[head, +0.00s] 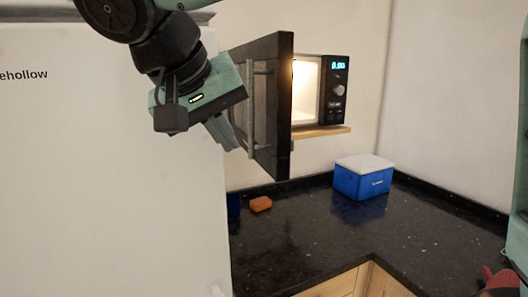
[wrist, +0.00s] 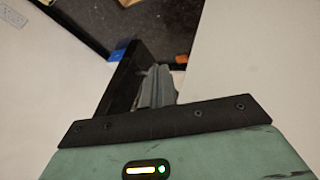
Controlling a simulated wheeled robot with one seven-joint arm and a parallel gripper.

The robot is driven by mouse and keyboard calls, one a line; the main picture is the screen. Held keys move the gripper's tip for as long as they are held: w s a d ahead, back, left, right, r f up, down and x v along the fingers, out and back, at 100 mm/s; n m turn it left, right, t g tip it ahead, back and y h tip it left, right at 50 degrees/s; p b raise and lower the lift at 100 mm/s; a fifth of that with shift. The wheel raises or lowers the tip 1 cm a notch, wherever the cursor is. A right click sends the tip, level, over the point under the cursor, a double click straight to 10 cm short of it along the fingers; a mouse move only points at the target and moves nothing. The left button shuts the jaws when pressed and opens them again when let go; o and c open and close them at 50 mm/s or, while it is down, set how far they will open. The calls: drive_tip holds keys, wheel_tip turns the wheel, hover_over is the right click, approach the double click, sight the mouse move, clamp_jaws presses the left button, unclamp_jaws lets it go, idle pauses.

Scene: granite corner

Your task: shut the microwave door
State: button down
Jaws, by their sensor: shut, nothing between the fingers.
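The microwave (head: 308,90) sits on a wooden shelf with its lit interior showing and its display on. Its dark door (head: 272,120) stands wide open, swung out toward me, with a vertical grey handle (head: 250,108) on its left-facing side. My gripper (head: 230,139) is shut and empty, just left of the door near the handle's lower end. In the wrist view the shut fingers (wrist: 158,80) lie close beside the dark door (wrist: 124,78). I cannot tell whether they touch it.
A large white fridge-like cabinet (head: 110,190) fills the left, close to my gripper. On the black countertop (head: 310,235) stand a blue box (head: 362,182) with a white lid, an orange block (head: 261,204) and a partly hidden blue item (head: 234,206). The counter's middle is clear.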

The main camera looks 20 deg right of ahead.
sight(273, 174)
drive_tip(key=shift+w+d+f+p, duration=0.3)
drive_tip(key=shift+d+f+p, duration=0.5)
drive_tip(key=shift+d, duration=0.4)
drive_tip(key=shift+w+d+f+p, duration=0.25)
drive_tip(key=shift+d+f+p, duration=0.35)
drive_tip(key=shift+d+f, duration=0.5)
drive_tip(key=shift+w+d+f+p, duration=0.3)
drive_tip(key=shift+d+f+p, duration=0.4)
drive_tip(key=shift+d, duration=0.6)
